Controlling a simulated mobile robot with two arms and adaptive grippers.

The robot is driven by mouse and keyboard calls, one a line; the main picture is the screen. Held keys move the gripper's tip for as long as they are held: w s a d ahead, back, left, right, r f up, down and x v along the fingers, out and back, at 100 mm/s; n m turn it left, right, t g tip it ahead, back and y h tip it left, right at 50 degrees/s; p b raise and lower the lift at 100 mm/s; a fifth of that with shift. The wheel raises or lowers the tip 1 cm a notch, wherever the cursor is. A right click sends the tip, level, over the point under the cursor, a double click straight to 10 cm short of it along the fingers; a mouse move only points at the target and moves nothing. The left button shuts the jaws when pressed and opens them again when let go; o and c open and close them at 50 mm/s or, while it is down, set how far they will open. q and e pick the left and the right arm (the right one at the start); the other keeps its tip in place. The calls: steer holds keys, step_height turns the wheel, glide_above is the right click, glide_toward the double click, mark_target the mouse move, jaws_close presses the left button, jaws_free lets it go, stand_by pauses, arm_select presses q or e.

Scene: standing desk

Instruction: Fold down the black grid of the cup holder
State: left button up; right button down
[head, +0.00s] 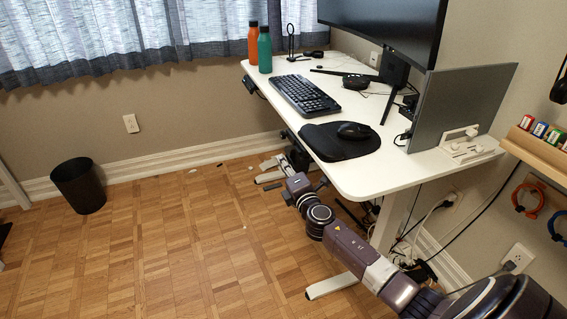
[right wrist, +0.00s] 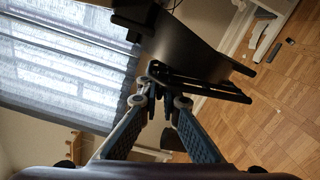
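The cup holder (head: 297,154) is a small dark shape under the near left edge of the desk, partly hidden. In the right wrist view its black grid (right wrist: 205,85) shows as dark bars slanting to the lower right, beside a dark curved surface. My right gripper (head: 293,178) reaches up from below, close to the holder. In the right wrist view the fingers of my right gripper (right wrist: 160,102) converge toward the left end of the grid. Dark parts overlap between the tips, so I cannot tell contact or opening. My left gripper is not in view.
The white desk (head: 360,178) is above my right arm. On it are a keyboard (head: 304,95), a mouse (head: 353,130) and two bottles. A desk foot (head: 331,286) stands near my arm. A black bin (head: 79,186) stands at left. The wooden floor between is mostly clear.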

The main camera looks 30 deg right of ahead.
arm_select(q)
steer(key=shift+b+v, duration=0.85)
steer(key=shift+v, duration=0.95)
arm_select(e)
steer(key=a+f+n, duration=0.3)
steer(key=f+n, duration=0.4)
steer(key=n, duration=0.9)
steer(key=shift+w+f+n, duration=0.25)
steer(key=shift+w+n, duration=0.05)
steer(key=shift+w, duration=0.15)
steer(key=shift+f, duration=0.15)
steer(key=c, duration=2.5)
jaws_free()
steer(key=shift+o, duration=0.4)
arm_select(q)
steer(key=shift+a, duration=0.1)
